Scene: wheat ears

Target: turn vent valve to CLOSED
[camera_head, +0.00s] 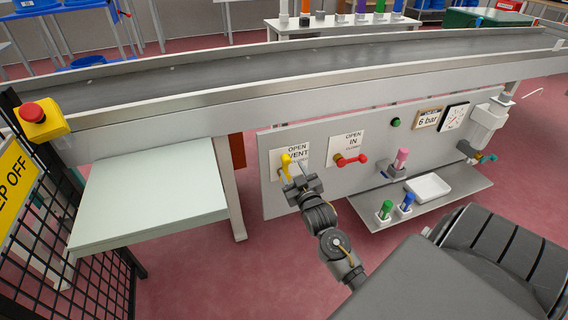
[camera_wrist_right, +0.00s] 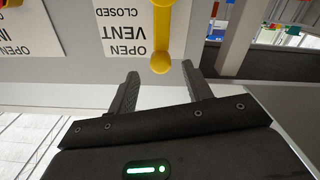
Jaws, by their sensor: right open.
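The yellow vent valve handle (camera_head: 286,163) sits on a white placard (camera_head: 291,151) reading OPEN and VENT on the grey panel. My right gripper (camera_head: 300,176) is in front of it, partly covering the placard. In the right wrist view the yellow handle (camera_wrist_right: 162,40) points toward my open right gripper (camera_wrist_right: 160,82). Its round end lies near the gap between the two fingertips, and no contact shows. That view is upside down, and the placard (camera_wrist_right: 125,30) also reads CLOSED. My left gripper is not in view.
A red valve handle (camera_head: 350,159) marked IN is to the right on the same panel (camera_head: 325,180). Further right are a shelf (camera_head: 440,200) with coloured plugs, and a gauge (camera_head: 453,117). A conveyor (camera_head: 270,70) runs above, and a pale table (camera_head: 150,200) stands left.

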